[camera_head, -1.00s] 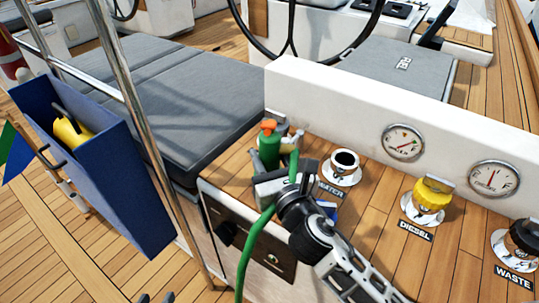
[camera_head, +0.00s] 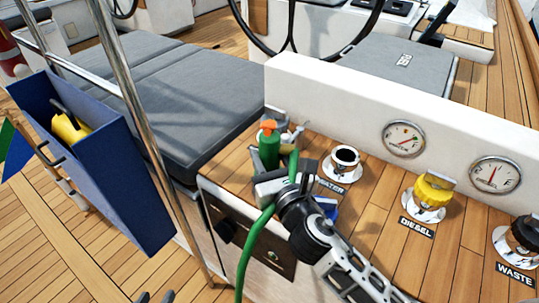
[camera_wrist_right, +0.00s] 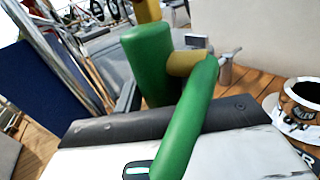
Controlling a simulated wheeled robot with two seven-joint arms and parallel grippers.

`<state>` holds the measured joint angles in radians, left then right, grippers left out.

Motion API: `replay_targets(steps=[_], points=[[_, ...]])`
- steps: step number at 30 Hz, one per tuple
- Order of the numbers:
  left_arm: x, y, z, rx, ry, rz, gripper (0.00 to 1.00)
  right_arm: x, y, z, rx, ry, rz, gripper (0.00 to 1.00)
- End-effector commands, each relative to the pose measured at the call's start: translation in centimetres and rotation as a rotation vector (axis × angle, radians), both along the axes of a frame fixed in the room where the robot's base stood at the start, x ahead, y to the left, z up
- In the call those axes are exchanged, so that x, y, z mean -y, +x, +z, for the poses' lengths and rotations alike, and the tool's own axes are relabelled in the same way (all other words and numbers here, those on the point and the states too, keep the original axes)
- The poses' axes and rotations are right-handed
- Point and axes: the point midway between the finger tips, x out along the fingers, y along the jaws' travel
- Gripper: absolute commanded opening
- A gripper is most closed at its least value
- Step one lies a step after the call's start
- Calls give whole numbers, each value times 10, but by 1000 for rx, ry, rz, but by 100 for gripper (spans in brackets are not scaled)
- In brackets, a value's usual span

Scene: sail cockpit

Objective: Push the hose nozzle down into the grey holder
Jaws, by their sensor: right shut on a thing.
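My right gripper (camera_head: 274,190) is shut on the nozzle end of the green hose (camera_head: 246,255), at the front left corner of the wooden counter. The hose rises past the jaws; in the right wrist view the hose (camera_wrist_right: 186,120) ends at a tan nozzle piece (camera_wrist_right: 187,63). My left gripper (camera_head: 156,298) shows only as two separated dark tips at the bottom edge.
The water filler (camera_head: 345,164), yellow diesel cap (camera_head: 433,192) and waste filler (camera_head: 523,240) stand to the right on the counter. A white wall with gauges (camera_head: 404,138) rises behind. A steel rail (camera_head: 135,105) and blue box (camera_head: 125,195) stand left.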

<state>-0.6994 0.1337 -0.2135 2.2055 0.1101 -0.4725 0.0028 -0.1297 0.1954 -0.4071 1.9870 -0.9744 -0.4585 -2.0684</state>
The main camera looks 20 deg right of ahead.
Motion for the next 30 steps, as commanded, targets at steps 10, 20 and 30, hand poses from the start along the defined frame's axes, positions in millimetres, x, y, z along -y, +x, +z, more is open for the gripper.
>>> replay_targets(steps=[10, 20, 30], points=[[0, 0, 0, 1, 0, 0, 36, 0, 0, -2, -3, 0, 0, 48], [0, 0, 0, 1, 0, 0, 36, 1, -23, -2, -3, 0, 1, 48], [0, 0, -3, 1, 0, 0, 36, 3, -50, -2, -2, 0, 1, 48]])
